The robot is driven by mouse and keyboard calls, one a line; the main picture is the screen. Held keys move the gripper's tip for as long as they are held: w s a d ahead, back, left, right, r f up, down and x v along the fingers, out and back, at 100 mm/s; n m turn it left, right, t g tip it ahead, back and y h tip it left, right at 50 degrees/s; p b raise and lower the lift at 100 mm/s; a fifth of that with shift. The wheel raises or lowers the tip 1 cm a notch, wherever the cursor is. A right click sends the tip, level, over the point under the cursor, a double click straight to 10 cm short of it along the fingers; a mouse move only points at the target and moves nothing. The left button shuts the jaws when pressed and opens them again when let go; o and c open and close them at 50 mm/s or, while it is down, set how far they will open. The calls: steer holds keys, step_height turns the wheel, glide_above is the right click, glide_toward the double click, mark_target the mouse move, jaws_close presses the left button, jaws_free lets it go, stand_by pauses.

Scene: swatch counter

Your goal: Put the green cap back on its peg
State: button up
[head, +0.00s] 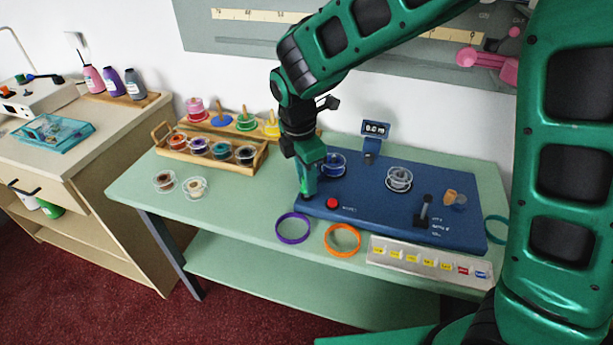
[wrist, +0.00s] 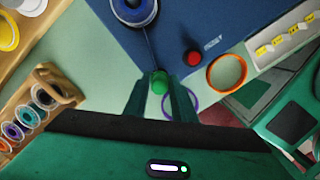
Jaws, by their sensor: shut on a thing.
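My gripper (head: 306,188) is shut on a small round green cap (wrist: 160,83), which shows between the fingertips in the wrist view. In the head view the fingers mostly hide it. The gripper points down near the left edge of the blue board (head: 375,222); I cannot tell the exact height of the cap. A wooden peg rack stands at the back left, with pink (head: 196,110), blue (head: 222,120), green (head: 246,123) and yellow (head: 271,129) pieces in a row. Bare wooden peg tops show above the blue and green pieces.
A wooden tray (head: 180,150) of several spools stands before the rack. Two clear spools (head: 195,188) lie left on the counter. A purple ring (head: 293,229) and an orange ring (head: 342,240) lie in front. The board bears a red button (head: 332,203), spools and a display post.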

steer(key=shift+f, duration=0.95)
steer(key=o, duration=1.1)
steer(key=shift+r, duration=3.55)
